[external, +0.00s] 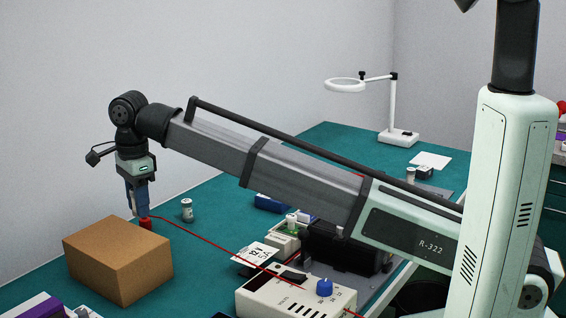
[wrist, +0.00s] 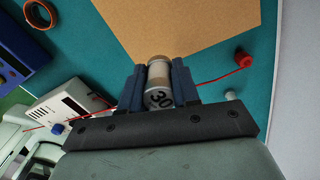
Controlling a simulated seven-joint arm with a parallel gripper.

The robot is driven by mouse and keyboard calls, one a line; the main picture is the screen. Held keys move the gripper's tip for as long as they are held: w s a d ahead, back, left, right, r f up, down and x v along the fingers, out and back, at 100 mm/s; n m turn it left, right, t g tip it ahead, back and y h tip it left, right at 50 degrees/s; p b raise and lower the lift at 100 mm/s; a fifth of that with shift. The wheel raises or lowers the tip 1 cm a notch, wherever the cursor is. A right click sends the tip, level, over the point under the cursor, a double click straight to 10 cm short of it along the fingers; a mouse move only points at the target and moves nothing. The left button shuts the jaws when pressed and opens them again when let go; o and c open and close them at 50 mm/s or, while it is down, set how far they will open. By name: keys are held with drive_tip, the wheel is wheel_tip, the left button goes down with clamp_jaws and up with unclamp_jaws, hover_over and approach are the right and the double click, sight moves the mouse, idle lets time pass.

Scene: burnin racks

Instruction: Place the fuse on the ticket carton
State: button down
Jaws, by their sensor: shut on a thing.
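My gripper (external: 138,205) points down at the back edge of the brown ticket carton (external: 118,262) in the external view. In the wrist view, my gripper (wrist: 159,82) is shut on the fuse (wrist: 159,76), a pale cylinder with metal ends and "30" on the near end. The fuse is between both blue fingers, and its far end overlaps the edge of the carton (wrist: 180,25). I cannot make out the fuse in the external view, nor tell whether it touches the carton. The visible part of the carton's top is bare.
A red plug (wrist: 243,60) on a red wire lies beside the carton. A similar canister (external: 187,211) stands behind it on the green mat. A white meter with a blue knob (external: 325,288) and a white card (external: 257,254) are to the right. A purple-topped box (external: 35,308) is front left.

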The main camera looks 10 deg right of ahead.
wheel_tip(320, 180, up, 4)
hover_over(115, 240)
drive_tip(key=shift+w+f+m, duration=0.1)
drive_tip(key=shift+f+m, duration=0.45)
drive_tip(key=shift+f, duration=1.85)
drive_tip(key=shift+f+m, duration=0.55)
drive_tip(key=shift+f, duration=1.85)
drive_tip(key=shift+f, duration=0.1)
drive_tip(key=c, duration=0.8)
unclamp_jaws()
wheel_tip(115, 240, up, 12)
drive_tip(key=shift+r, duration=0.15)
drive_tip(key=shift+w, duration=0.1)
